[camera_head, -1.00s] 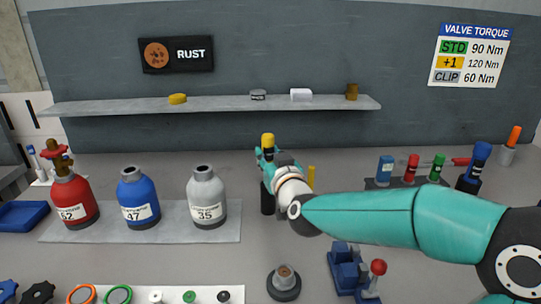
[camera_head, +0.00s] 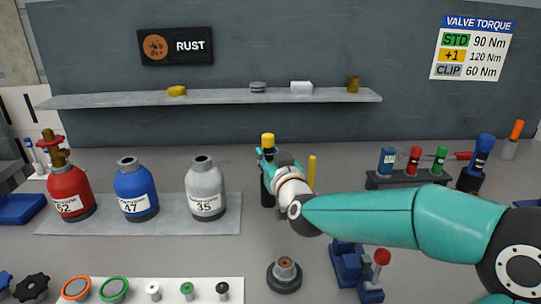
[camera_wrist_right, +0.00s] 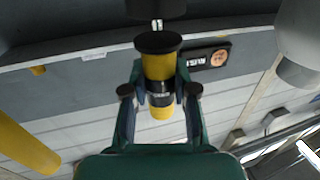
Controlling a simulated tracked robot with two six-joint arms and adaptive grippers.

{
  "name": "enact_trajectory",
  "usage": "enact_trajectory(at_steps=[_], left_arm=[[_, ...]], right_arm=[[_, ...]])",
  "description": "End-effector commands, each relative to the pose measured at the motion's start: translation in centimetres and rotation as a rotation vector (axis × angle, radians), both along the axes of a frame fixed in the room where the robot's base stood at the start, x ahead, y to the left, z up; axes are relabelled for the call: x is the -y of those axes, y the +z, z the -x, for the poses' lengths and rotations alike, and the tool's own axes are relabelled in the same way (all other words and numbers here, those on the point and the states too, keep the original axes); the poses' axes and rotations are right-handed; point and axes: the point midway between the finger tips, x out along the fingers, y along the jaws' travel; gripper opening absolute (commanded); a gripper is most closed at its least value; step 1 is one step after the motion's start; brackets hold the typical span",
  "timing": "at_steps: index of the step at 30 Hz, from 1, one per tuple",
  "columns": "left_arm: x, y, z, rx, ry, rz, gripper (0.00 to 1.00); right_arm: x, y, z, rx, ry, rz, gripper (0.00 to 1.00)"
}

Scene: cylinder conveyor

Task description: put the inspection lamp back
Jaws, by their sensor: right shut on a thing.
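The inspection lamp appears to be the yellow piece with black bands (camera_head: 267,140), upright in my right gripper (camera_head: 268,153). In the right wrist view, my right gripper (camera_wrist_right: 160,100) is shut on the lamp (camera_wrist_right: 160,68), with one finger on each side of its body. A wide black disc forms one end of the lamp. A black cylinder (camera_head: 267,192) stands below the gripper in the head view. A dark round part (camera_wrist_right: 156,8) faces the lamp's disc end in the wrist view; whether they touch is unclear. My left gripper is not in view.
A yellow post (camera_head: 312,172) stands just right of the gripper. The red (camera_head: 72,195), blue (camera_head: 136,190) and grey (camera_head: 205,190) bottles stand on a mat to the left. A rack (camera_head: 405,180) and a blue-topped tool (camera_head: 480,160) stand right. A shelf (camera_head: 215,98) runs behind.

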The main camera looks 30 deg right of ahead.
Motion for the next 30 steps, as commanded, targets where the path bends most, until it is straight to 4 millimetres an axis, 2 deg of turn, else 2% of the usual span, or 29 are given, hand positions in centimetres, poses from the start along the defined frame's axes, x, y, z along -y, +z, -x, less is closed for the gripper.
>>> enact_trajectory(at_steps=[21,22,26,30], left_arm=[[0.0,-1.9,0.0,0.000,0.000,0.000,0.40],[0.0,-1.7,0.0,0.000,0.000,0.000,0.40],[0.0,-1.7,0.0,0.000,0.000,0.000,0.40],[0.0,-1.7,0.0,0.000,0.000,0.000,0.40]], right_arm=[[0.0,-1.9,0.0,0.001,-0.001,0.000,0.00],[0.0,-1.7,0.0,0.001,-0.001,0.000,0.32],[0.0,-1.7,0.0,0.001,-0.001,0.000,0.54],[0.0,-1.7,0.0,0.001,0.000,0.000,0.57]])
